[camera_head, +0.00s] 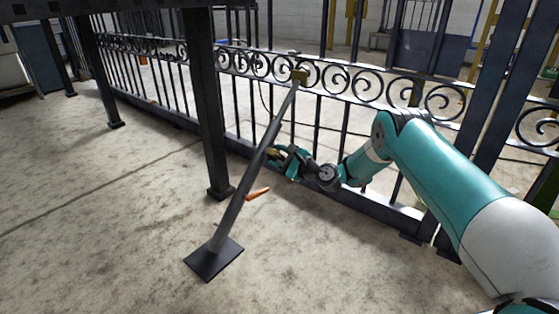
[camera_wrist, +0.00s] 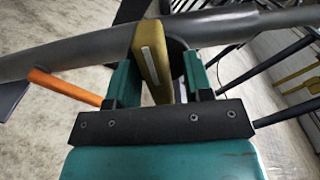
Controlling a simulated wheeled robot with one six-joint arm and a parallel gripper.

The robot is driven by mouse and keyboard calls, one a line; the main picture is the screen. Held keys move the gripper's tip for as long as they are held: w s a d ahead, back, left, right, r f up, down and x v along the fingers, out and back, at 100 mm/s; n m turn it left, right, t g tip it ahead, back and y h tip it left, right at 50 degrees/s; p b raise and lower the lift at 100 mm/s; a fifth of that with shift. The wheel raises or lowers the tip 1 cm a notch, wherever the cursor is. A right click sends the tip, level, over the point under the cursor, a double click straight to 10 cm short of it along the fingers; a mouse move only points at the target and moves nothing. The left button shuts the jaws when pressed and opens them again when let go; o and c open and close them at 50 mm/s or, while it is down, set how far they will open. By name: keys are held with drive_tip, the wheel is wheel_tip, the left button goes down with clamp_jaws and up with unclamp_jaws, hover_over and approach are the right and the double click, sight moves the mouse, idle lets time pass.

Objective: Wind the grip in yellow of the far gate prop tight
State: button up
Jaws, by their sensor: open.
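The gate prop (camera_head: 236,210) is a grey tube that leans from a dark floor plate up to the gate's scrolled rail. In the wrist view the tube (camera_wrist: 70,50) crosses the top of the picture. The flat yellow grip (camera_wrist: 151,66) stands out from the tube, between the two teal fingers of my gripper (camera_wrist: 160,66). The fingers are open, with a visible gap at least on the right side. In the head view my gripper (camera_head: 284,158) is beside the tube's middle, where the yellow grip is small and partly hidden.
An orange handle (camera_head: 258,194) sticks out lower on the tube; it also shows in the wrist view (camera_wrist: 62,86), left of my fingers. A dark post (camera_head: 208,110) stands left of the prop. The floor in front is clear.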

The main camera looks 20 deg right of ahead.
drive_tip(key=shift+c, duration=0.2)
clamp_jaws()
drive_tip(key=shift+n, duration=0.3)
drive_tip(key=n+p, duration=0.1)
drive_tip(key=n, duration=0.2)
drive_tip(key=shift+r+n+p, duration=0.15)
drive_tip(key=shift+n+p, duration=0.15)
drive_tip(key=shift+p, duration=0.05)
drive_tip(key=n+p, duration=0.1)
drive_tip(key=n, duration=0.4)
drive_tip(key=shift+d, duration=0.1)
drive_tip(key=n+p, duration=0.1)
drive_tip(key=n, duration=0.4)
drive_tip(key=shift+r+p, duration=0.15)
drive_tip(key=shift+p, duration=0.2)
drive_tip(key=shift+n+p, duration=0.5)
drive_tip(key=shift+n, duration=1.7)
